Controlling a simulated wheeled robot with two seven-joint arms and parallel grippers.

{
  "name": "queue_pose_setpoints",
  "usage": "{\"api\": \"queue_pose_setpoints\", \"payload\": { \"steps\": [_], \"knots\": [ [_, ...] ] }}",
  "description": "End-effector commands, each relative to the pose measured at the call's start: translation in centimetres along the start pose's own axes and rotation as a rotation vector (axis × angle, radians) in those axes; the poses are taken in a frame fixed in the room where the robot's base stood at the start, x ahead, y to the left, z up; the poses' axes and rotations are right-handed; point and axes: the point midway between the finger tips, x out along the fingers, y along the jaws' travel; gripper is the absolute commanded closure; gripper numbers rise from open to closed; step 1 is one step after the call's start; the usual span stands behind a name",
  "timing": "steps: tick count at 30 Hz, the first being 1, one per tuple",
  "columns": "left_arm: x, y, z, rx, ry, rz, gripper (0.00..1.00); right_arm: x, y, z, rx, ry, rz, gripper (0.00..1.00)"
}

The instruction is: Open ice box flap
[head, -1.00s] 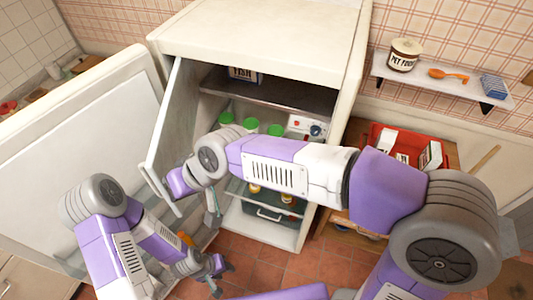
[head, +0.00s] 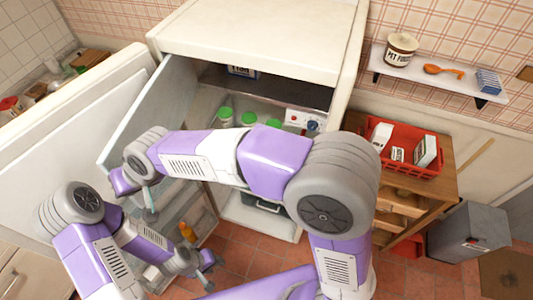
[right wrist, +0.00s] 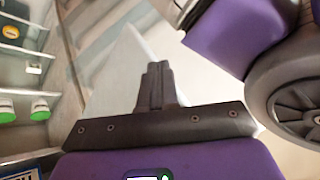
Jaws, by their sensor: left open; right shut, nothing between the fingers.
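The ice box flap (head: 150,105) is a pale grey panel hinged at the left of the fridge's upper opening. It stands swung out towards the left, and the compartment behind it is open. My right gripper (head: 148,207) reaches across from the right to the flap's outer end; I cannot tell whether it touches the flap. Its fingers (right wrist: 155,82) are shut and empty in the right wrist view, in front of a pale panel. My left gripper (head: 208,268) is open and empty, low in front of the fridge, near the shelves of the open fridge door.
The fridge (head: 265,35) holds green-lidded jars (head: 248,118) and a fish box (head: 242,70). Its large door (head: 75,130) stands open at the left. A red crate (head: 408,150) sits on a wooden cart at the right, beside a grey bin (head: 470,230). A wall shelf (head: 440,78) hangs above.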

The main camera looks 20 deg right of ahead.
Motion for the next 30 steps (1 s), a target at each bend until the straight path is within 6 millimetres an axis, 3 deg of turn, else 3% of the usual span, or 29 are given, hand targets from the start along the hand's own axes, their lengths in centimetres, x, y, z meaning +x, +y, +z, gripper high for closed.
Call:
{"api": "queue_pose_setpoints", "payload": {
  "steps": [7,12,21,30],
  "knots": [
    [0.5,-0.2,0.0,0.0,0.0,0.0,0.57,-0.5,0.6,0.5,-0.002,0.0,-0.002,1.0],
    [1.9,-0.7,-0.1,0.0,0.0,0.0,0.57,-1.9,2.2,2.0,-0.006,-0.001,-0.007,1.0],
    [1.9,-0.7,-0.1,0.0,0.0,0.0,0.57,-8.4,-0.4,3.2,-0.012,0.0,-0.009,1.0],
    [2.0,-0.8,-0.1,0.0,0.0,0.0,0.57,-11.2,-1.4,3.8,-0.01,-0.004,-0.006,1.0]
  ]
}}
